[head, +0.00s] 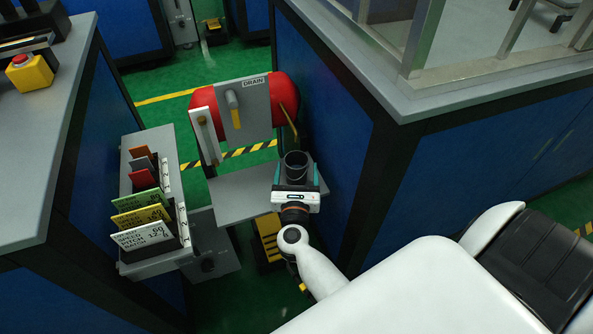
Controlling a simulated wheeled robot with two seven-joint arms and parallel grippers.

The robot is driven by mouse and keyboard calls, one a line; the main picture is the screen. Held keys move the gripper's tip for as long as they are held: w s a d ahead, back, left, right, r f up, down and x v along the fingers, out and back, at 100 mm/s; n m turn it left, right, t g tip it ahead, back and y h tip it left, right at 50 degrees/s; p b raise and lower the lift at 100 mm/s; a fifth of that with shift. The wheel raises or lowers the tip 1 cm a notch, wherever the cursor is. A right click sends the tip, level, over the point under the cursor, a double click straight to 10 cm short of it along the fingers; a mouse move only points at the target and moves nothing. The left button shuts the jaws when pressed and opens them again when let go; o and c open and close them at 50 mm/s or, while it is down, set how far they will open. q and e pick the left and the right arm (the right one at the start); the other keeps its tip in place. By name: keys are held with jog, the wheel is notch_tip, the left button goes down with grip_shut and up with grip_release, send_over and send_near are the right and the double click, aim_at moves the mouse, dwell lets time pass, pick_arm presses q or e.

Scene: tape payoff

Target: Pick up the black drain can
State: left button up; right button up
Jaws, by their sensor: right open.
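The black drain can (295,158) is a small dark open-topped cup at the right end of the grey shelf, below the red drum. My right gripper (297,172) reaches up to it from below in the head view. Its two teal-lined fingers are apart, one to each side of the can's lower part. The gripper body hides the can's base, and I cannot tell whether the fingers touch it. My left gripper is not in view.
The red drum (285,94) carries a grey plate marked DRAIN with a yellow-handled lever (233,107). A rack of coloured cards (145,265) stands left of the grey shelf (238,196). A blue cabinet (312,90) closes off the right side.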

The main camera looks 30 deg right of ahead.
aim_at(297, 154)
jog(key=x, duration=0.5)
jog(key=shift+w+r, duration=0.1)
jog(key=shift+r, duration=0.1)
jog(key=shift+c, duration=0.4)
jog(key=c, duration=1)
